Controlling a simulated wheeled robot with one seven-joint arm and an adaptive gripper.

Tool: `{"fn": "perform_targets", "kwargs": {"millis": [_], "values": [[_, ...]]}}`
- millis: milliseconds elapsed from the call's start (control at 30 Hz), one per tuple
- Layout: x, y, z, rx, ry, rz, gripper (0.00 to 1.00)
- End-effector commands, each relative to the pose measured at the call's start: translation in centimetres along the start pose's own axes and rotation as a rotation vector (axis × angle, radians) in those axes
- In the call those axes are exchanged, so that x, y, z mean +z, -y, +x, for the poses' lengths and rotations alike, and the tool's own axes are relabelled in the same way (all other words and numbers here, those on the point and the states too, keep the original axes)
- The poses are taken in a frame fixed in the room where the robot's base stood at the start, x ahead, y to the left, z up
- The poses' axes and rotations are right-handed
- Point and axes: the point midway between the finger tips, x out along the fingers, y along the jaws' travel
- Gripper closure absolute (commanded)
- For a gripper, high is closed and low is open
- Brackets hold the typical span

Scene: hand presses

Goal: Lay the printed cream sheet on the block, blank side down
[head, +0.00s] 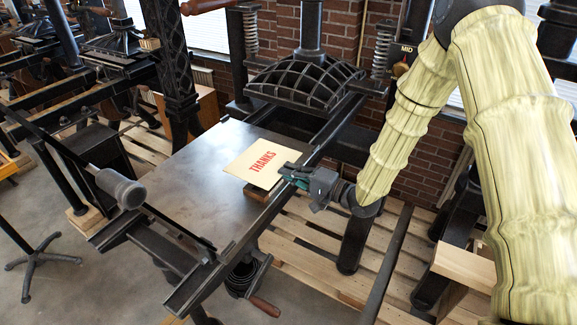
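The cream sheet (258,158) is on the press bed in the head view, with red "THANKS" lettering facing up. A small dark block (257,193) with a brownish edge shows under the sheet's near edge; the rest of it is hidden. I cannot tell whether the sheet rests flat on it or is just above it. My gripper (287,174) is at the sheet's right edge, its fingertips overlapping that edge. The fingers are small and dark here, so whether they pinch the sheet is unclear.
The flat metal press bed (190,180) is clear left of the sheet. The black ribbed platen (305,80) stands behind it. A dark rail (235,247) runs along the bed's right side. A grey cylindrical handle (120,188) is at left. Wooden pallets (310,245) lie on the floor.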

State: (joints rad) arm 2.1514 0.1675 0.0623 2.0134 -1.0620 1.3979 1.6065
Motion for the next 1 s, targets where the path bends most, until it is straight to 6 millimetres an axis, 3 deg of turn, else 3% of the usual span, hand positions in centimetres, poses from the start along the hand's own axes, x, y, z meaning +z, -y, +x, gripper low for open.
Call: {"fn": "perform_targets", "kwargs": {"millis": [500, 1000], "values": [[-1.1, -4.6, 0.8, 0.01, 0.0, 0.011, 1.0], [-1.1, -7.4, 0.8, 0.009, 0.0, 0.011, 1.0]]}}
